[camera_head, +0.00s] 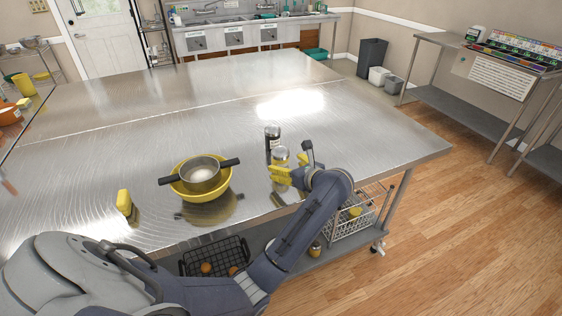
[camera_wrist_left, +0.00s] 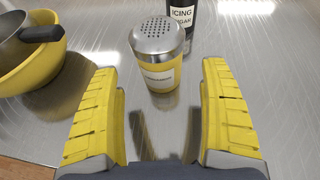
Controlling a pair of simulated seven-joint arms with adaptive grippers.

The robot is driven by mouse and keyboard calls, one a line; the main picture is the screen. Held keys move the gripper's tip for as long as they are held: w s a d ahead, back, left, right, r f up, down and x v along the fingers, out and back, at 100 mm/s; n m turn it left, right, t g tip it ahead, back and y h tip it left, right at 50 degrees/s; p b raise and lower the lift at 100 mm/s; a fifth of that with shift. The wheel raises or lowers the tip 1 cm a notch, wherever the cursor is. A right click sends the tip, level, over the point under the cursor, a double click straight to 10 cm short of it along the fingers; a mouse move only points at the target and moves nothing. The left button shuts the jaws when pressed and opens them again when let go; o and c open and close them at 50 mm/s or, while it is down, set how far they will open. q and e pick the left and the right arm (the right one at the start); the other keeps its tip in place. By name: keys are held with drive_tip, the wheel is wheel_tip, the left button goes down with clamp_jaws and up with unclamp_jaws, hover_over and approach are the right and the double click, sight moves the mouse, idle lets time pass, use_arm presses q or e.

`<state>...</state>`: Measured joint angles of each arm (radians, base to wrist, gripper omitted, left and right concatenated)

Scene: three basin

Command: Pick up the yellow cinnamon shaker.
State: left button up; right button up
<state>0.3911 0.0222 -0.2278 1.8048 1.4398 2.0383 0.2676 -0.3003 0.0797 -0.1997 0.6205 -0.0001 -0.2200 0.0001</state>
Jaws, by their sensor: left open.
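The yellow cinnamon shaker (camera_head: 281,155) has a perforated silver lid and stands upright on the metal table. In the left wrist view the shaker (camera_wrist_left: 159,58) is ahead of the fingers, near the centre; its white label is too small to read. My left gripper (camera_head: 285,175) is open with yellow fingers, low over the table on the near side of the shaker. In the wrist view its fingers (camera_wrist_left: 160,82) spread to either side, with a gap between each finger and the shaker. My right gripper is not in view.
A dark shaker labelled icing sugar (camera_wrist_left: 183,17) stands just behind the yellow one, also in the head view (camera_head: 272,133). A yellow bowl (camera_head: 188,193) holding a dark-handled pan (camera_head: 201,165) is to the left. The table's far half is clear.

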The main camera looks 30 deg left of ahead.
sight(280, 162)
use_arm(q)
drive_tip(key=shift+x, duration=2.6)
drive_tip(key=c, duration=1.3)
drive_tip(key=shift+r, duration=0.15)
drive_tip(key=shift+c, duration=0.2)
wheel_tip(280, 162, up, 20)
